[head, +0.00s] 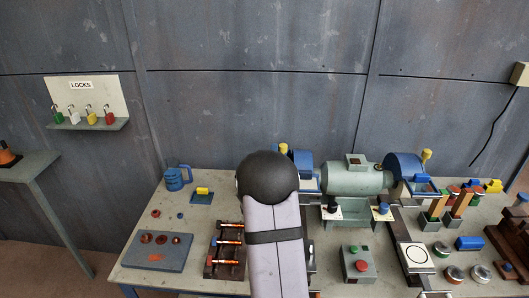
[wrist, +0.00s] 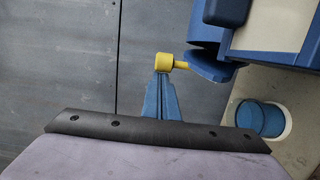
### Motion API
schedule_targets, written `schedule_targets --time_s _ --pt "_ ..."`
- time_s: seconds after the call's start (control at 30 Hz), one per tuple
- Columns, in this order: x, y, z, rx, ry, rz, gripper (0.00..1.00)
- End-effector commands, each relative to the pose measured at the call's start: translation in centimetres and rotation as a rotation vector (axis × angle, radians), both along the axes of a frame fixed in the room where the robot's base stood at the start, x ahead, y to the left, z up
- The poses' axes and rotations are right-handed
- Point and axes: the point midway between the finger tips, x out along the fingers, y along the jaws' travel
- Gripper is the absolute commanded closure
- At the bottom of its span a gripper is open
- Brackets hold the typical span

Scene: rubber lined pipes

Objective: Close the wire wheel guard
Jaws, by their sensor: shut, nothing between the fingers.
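A green bench grinder (head: 355,180) stands on the table, with a blue guard at each end. The left blue guard (head: 302,160) is partly hidden by my arm, and a yellow knob (head: 283,148) shows beside it. The right blue guard (head: 404,165) has an upright yellow knob (head: 426,156). In the wrist view, a yellow knob (wrist: 164,61) on a short stem joins a blue guard (wrist: 212,68). My gripper (wrist: 162,76) is shut and empty, its tips right at the knob; contact is unclear. My arm hides the gripper in the head view. I cannot tell which wheel is wire.
A blue cylinder (wrist: 262,119) stands right of my fingers in the wrist view. A control box with red and green buttons (head: 360,264) is in front of the grinder. A rack of orange-handled tools (head: 226,250) lies left of my arm. A wall (head: 230,110) is behind.

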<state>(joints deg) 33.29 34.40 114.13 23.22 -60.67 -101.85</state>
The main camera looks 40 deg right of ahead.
Motion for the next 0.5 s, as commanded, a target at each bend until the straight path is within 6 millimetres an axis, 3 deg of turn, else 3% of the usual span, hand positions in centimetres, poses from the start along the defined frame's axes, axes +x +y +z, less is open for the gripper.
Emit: schedule_targets --time_s 0.2,0.5 --pt "-2.0 -0.9 -0.2 0.001 -0.001 -0.002 1.0" --pt "-3.0 -1.5 -0.1 0.001 0.001 -0.002 1.0"
